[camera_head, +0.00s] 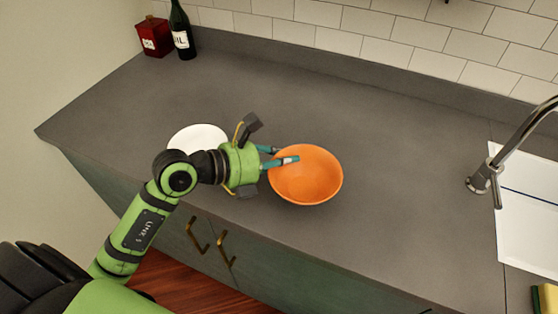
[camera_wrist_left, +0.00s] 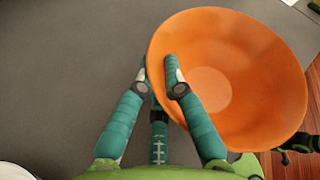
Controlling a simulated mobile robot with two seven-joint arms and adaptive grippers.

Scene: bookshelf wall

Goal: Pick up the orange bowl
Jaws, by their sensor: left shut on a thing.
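The orange bowl (camera_head: 312,180) is on or just over the grey counter in the head view, its open side up. It fills the right half of the left wrist view (camera_wrist_left: 255,85). My left gripper (camera_head: 280,157) reaches it from the left and is shut on its rim. In the left wrist view the left gripper (camera_wrist_left: 160,75) has one finger inside the bowl and the other outside the wall. I cannot tell whether the bowl still touches the counter. My right gripper is not in view.
A white plate (camera_head: 190,136) lies behind my left wrist. A dark bottle (camera_head: 182,32) and a red canister (camera_head: 154,38) stand at the back left. A faucet (camera_head: 490,173) and white sink (camera_head: 530,215) are at the right. The counter (camera_head: 400,180) between bowl and sink is clear.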

